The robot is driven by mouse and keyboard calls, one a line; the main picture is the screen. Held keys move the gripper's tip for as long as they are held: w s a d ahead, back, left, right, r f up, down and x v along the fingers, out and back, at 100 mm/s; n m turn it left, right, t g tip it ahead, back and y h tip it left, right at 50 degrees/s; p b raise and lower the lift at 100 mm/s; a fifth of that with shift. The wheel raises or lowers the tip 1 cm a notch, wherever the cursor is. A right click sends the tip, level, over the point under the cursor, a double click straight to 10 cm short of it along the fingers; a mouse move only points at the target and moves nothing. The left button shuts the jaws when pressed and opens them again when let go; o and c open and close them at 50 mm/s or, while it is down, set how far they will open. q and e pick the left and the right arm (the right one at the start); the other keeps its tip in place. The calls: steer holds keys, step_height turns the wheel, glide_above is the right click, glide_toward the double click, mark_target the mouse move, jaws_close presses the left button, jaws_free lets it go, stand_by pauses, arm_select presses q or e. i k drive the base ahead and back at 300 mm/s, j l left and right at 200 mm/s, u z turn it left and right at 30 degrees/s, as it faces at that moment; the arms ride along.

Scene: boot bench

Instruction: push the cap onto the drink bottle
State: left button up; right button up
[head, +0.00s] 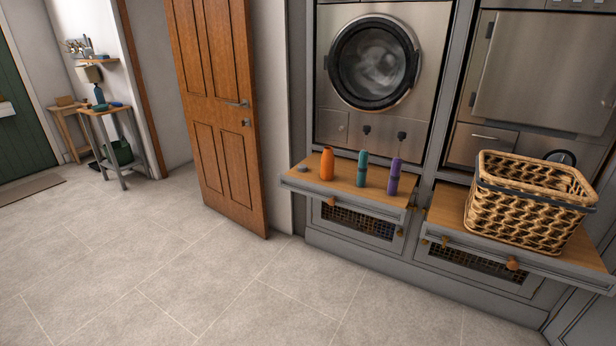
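An orange bottle (327,163) stands upright on the left wooden bench top (342,189), in front of the washing machine. Its narrow top shows no separate cap that I can make out. A small, flat grey piece (302,169), which looks like a cap, lies on the wood just left of the orange bottle, apart from it. A teal bottle (362,168) and a purple bottle (394,177) stand upright to the right. Neither of my grippers is in the head view.
A wicker basket (522,212) stands on the right bench top. The washing machine (372,70) is behind the bottles. An open wooden door (217,105) stands left of the bench. The tiled floor (190,270) in front is clear.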

mark_target(327, 159)
steer(key=i+j, duration=0.15)
steer(key=i, duration=0.6)
steer(key=i+j+u, duration=0.1)
steer(key=i, duration=0.6)
